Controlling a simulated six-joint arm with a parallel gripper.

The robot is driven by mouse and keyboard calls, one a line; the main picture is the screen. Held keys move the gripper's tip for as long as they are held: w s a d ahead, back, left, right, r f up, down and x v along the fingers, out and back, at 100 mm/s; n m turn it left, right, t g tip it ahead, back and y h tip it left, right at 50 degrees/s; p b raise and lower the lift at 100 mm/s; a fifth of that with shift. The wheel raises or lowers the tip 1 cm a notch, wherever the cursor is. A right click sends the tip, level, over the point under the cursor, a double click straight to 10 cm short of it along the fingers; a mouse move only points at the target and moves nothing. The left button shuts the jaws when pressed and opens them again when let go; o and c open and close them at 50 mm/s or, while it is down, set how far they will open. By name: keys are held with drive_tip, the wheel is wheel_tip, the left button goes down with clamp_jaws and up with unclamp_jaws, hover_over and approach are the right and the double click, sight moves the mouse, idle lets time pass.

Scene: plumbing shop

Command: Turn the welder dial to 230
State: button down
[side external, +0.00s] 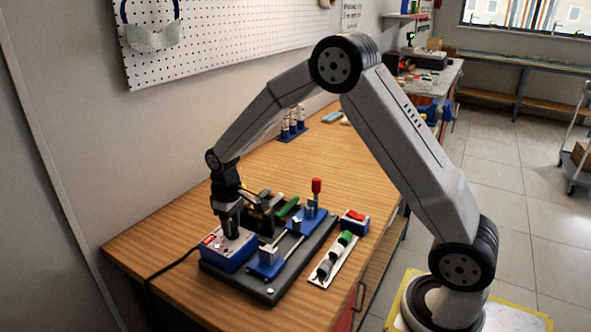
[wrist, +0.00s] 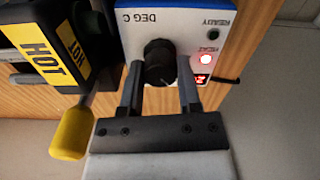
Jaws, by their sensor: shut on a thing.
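The welder control box (side external: 228,250) is blue with a white top panel and sits at the left end of the bench fixture. In the wrist view its white panel (wrist: 205,25) reads DEG C, READY and HEAT, upside down. The HEAT light glows red and the READY light is dark. The black dial (wrist: 159,62) stands on the panel between my fingers. My gripper (wrist: 159,95) points down at the box and is shut on the dial. In the side view my gripper (side external: 231,232) hides the dial. I cannot read the dial's setting.
A black HOT-labelled heater (wrist: 50,45) with a yellow handle (wrist: 72,133) is close beside my gripper. A blue clamp with a red-knobbed lever (side external: 316,187) stands on the dark base plate (side external: 290,285). A white strip of fittings (side external: 325,272) lies in front.

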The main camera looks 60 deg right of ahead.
sight(232, 225)
drive_tip(key=shift+m, duration=0.3)
drive_tip(key=shift+c, duration=1.6)
unclamp_jaws()
drive_tip(key=shift+r, duration=0.15)
drive_tip(key=shift+r, duration=3.85)
drive_tip(key=shift+s, duration=0.1)
drive_tip(key=s+a+f+t, duration=0.1)
drive_tip(key=s+f, duration=0.1)
drive_tip(key=s, duration=0.7)
drive_tip(key=s+a+f+m+t, duration=0.1)
drive_tip(key=s+f, duration=0.1)
drive_tip(key=s, duration=0.8)
drive_tip(key=shift+s+a+f+t, duration=0.2)
drive_tip(key=shift+f+t, duration=0.1)
drive_tip(key=shift+f, duration=0.1)
